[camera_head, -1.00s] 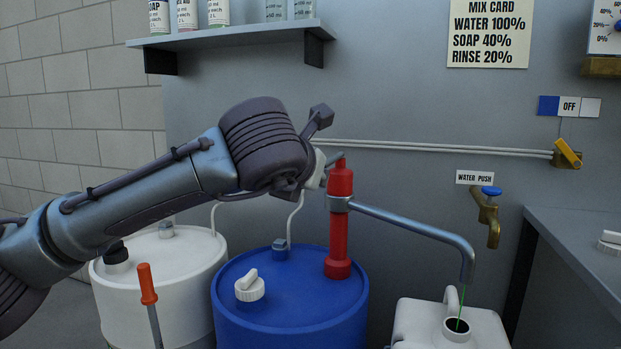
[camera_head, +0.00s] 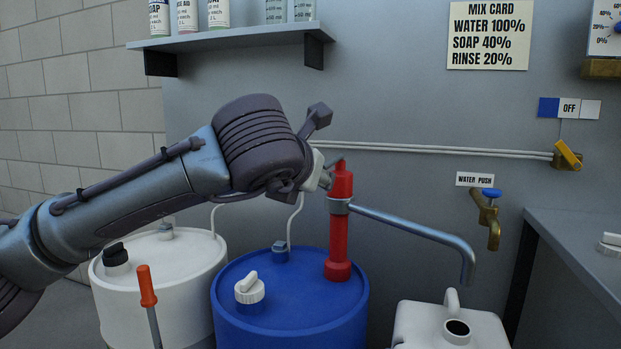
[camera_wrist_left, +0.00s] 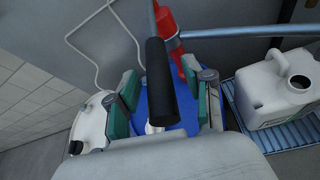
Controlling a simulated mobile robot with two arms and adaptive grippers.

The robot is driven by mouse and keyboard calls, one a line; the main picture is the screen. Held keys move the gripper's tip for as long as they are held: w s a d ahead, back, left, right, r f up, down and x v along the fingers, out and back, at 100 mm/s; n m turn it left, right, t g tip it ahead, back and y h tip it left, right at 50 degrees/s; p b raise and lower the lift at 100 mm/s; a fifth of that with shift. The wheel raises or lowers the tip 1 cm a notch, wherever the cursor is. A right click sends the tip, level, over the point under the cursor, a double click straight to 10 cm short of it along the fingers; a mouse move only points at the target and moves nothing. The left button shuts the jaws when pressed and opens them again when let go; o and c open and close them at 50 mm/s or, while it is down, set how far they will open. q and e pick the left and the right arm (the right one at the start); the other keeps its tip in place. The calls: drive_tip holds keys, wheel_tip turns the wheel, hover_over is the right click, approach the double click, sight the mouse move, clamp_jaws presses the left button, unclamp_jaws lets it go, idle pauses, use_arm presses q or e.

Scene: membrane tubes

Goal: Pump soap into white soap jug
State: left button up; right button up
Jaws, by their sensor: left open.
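The red pump (camera_head: 341,225) stands upright on the blue drum (camera_head: 300,330). Its grey spout (camera_head: 410,225) reaches right and bends down above the open mouth of the white jug (camera_head: 420,322). No stream shows below the spout. In the left wrist view, the pump's black handle (camera_wrist_left: 160,85) lies between the green-padded fingers of my left gripper (camera_wrist_left: 163,95). The fingers stand apart, with gaps on both sides of the handle. In the head view, my left arm mostly hides this gripper. The jug also shows in the left wrist view (camera_wrist_left: 255,95). My right gripper is out of view.
A white drum (camera_head: 150,300) with an orange-handled tool (camera_head: 147,287) in front stands left of the blue drum. A brass tap (camera_head: 489,222) is above and right of the jug. A counter (camera_head: 585,245) is at the right, and a shelf (camera_head: 230,38) hangs above.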

use_arm(q)
drive_tip(key=v, duration=1)
drive_tip(key=shift+s, duration=0.35)
idle(0.5)
